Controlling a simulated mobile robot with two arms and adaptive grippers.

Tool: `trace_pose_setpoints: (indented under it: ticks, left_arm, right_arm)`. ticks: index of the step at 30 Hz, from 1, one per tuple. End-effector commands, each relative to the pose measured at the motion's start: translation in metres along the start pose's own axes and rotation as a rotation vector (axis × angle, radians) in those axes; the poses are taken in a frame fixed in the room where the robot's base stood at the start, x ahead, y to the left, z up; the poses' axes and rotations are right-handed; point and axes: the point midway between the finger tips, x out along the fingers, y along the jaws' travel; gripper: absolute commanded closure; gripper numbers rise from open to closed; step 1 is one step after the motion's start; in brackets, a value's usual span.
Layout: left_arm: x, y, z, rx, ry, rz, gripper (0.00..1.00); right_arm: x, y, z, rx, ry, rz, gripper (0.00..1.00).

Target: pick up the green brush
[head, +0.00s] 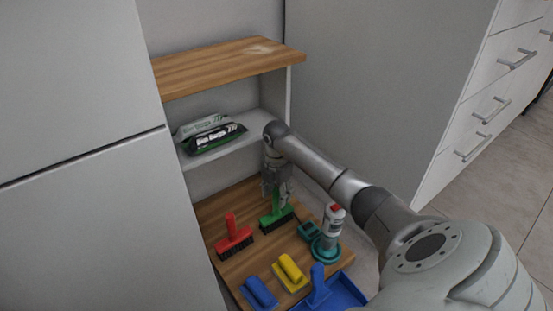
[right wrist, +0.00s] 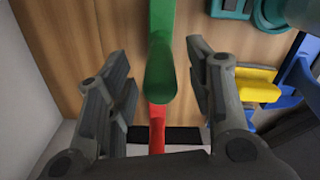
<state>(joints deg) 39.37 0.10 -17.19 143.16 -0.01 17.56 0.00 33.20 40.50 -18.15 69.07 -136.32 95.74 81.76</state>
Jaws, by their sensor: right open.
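The green brush (head: 278,217) stands on the low wooden shelf, its dark bristles down and its handle pointing up. My right gripper (head: 277,190) is above it, pointing down, with the fingers around the upper part of the handle. In the right wrist view the green handle (right wrist: 161,70) rises between the two open fingers of my right gripper (right wrist: 155,90), with a gap on both sides. Neither finger appears to touch it. My left gripper is not in view.
A red brush (head: 233,238) stands to the left. A yellow brush (head: 291,270), blue items (head: 335,291) and a white bottle (head: 333,220) are nearby on the wooden shelf (head: 215,208). Packets (head: 215,137) lie on the white shelf above. A cabinet wall (head: 90,230) bounds the left side.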

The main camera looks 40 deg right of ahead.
Motion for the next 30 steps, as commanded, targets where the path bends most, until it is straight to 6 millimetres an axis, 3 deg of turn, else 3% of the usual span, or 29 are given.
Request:
trace_pose_setpoints:
  ticks: [1,6,16,27,30]
  left_arm:
    - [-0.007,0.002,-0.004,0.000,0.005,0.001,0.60]
    - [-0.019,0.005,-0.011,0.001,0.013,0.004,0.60]
    - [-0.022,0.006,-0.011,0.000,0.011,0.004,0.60]
    - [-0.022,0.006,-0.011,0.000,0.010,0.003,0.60]
    - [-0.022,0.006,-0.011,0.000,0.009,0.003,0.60]
  right_arm:
    - [0.013,0.000,-0.001,0.001,0.001,-0.001,0.52]
    - [0.035,0.000,0.000,0.000,0.001,0.000,0.52]
    - [0.039,0.000,0.000,-0.001,-0.001,0.000,0.52]
    - [0.039,0.000,0.000,0.000,-0.001,0.000,0.98]
    - [0.038,0.000,0.000,0.000,-0.001,0.001,1.00]
